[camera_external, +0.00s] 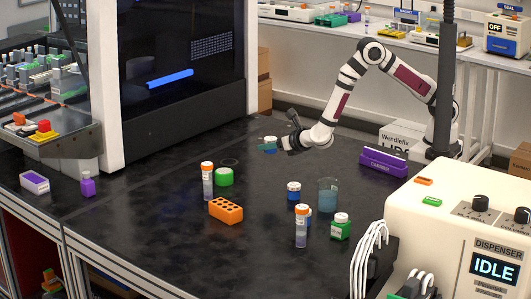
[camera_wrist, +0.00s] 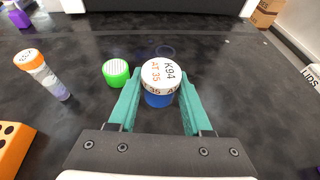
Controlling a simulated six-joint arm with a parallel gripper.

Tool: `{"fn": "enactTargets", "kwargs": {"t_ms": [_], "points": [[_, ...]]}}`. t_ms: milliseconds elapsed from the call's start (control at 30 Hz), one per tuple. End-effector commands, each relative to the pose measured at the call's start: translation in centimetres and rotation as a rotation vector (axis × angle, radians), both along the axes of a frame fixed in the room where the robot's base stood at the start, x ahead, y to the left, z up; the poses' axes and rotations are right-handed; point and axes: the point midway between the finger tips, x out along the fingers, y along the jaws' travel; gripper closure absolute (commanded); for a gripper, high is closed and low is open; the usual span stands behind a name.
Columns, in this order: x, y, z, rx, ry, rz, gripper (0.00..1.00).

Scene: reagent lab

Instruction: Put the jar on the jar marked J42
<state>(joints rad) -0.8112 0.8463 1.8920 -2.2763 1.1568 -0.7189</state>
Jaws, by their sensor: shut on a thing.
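My gripper (camera_external: 267,148) is shut on a jar with a blue body and a white lid (camera_external: 270,142), held above the bench. In the wrist view the jar (camera_wrist: 160,75) sits between the two teal fingers (camera_wrist: 159,92), and its lid reads K94. A blue jar with a white lid (camera_external: 294,190) stands at the centre right of the bench. A green jar with a white lid (camera_external: 340,226) stands nearer the front. Another blue object (camera_external: 308,212) is mostly hidden behind a tube. No J42 marking can be read in either view.
A beaker of blue liquid (camera_external: 328,196) stands by the jars. An orange-capped tube (camera_external: 301,228) is in front of them. Another tube (camera_external: 207,182), a green round object (camera_external: 224,177) and an orange rack (camera_external: 226,210) are left of them. A purple carrier (camera_external: 384,162) is right.

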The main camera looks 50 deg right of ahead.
Motion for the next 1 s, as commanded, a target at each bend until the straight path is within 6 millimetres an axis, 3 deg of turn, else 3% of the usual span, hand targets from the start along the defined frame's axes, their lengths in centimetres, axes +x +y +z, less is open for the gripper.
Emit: {"fn": "enactTargets", "kwargs": {"t_ms": [167,267,500,633,767,1000], "points": [[-1.5,0.8,0.6,-0.002,-0.001,0.037,1.0],[-4.5,2.4,1.6,-0.003,-0.001,0.104,1.0],[-14.3,5.1,4.2,-0.004,-0.002,0.325,1.0],[-17.4,5.3,4.8,-0.004,0.0,0.401,1.0],[-19.3,7.5,3.3,-0.007,0.002,0.422,1.0],[-22.6,13.7,-0.9,-0.006,0.001,0.417,1.0]]}}
